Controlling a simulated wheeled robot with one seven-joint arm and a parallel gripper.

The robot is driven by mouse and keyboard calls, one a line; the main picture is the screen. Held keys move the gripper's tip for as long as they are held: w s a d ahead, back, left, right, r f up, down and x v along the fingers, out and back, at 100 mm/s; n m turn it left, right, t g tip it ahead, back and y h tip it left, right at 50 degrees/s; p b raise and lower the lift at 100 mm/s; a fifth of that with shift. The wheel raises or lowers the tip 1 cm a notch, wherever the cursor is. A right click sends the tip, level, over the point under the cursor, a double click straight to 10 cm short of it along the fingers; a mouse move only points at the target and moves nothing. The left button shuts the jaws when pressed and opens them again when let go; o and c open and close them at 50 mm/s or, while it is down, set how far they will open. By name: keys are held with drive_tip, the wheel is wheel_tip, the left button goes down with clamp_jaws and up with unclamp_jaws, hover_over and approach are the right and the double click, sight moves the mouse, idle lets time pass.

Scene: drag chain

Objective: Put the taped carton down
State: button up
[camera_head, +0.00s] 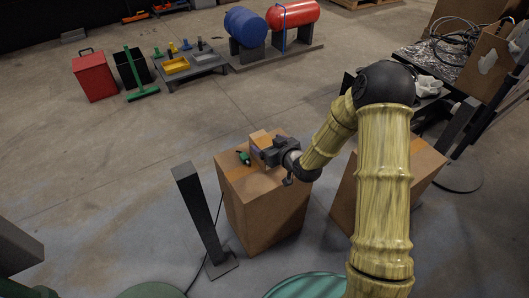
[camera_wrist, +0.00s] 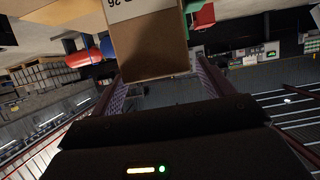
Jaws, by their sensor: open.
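A small brown carton (camera_head: 260,137) is on top of a large brown box (camera_head: 265,205) in the head view. My gripper (camera_head: 263,153) is right at the small carton, with its body on the near right side. In the wrist view, the carton (camera_wrist: 150,45) shows a plain brown face and a white label with black print. The fingers of my gripper (camera_wrist: 160,76) stand apart on either side of the carton's lower end. The jaws are open, and I cannot tell whether either finger touches it. The carton's underside is hidden in the head view.
A green and dark tool (camera_head: 243,157) lies on the large box left of my gripper. A dark post (camera_head: 200,215) stands left of that box. Another large box (camera_head: 345,200) stands to the right, partly behind my arm. The floor beyond, towards the red bin (camera_head: 94,76), is clear.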

sight(265, 142)
drive_tip(key=x, duration=0.3)
drive_tip(key=shift+a+f+b, duration=0.1)
drive_tip(key=shift+a+b, duration=0.15)
drive_tip(key=shift+b, duration=0.1)
drive_tip(key=shift+d, duration=0.1)
drive_tip(key=shift+w+d, duration=0.1)
drive_tip(key=c, duration=1.3)
wheel_tip(265, 142, up, 10)
drive_tip(key=p, duration=0.3)
